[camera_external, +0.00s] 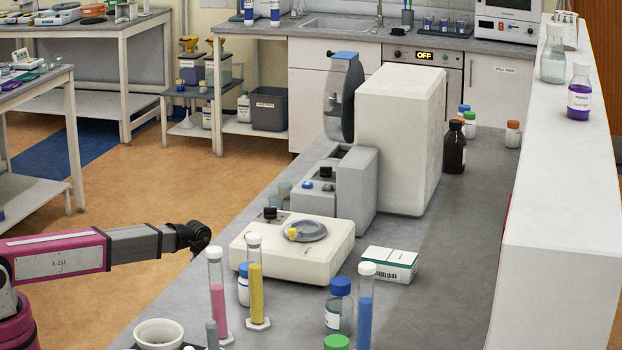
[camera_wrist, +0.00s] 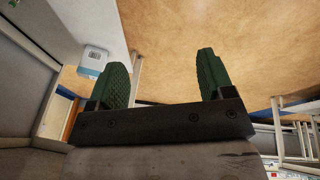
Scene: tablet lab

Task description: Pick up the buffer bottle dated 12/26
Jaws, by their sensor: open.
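No date is readable on any bottle, so I cannot tell which one is dated 12/26. A blue-capped clear bottle (camera_external: 339,312) with a white label stands at the front of the grey bench. A labelled bottle of purple liquid (camera_external: 579,95) stands on the white ledge at right. My gripper (camera_wrist: 162,78) is open and empty in the wrist view, its green fingers apart over the floor. In the external view my arm reaches in from the left, short of the bench bottles.
Pink (camera_external: 218,298), yellow (camera_external: 255,283) and blue (camera_external: 365,302) capped cylinders stand among the front bottles. A white bowl (camera_external: 159,333), a balance-like device (camera_external: 285,258), a small box (camera_external: 389,264) and a large machine (camera_external: 398,135) occupy the bench.

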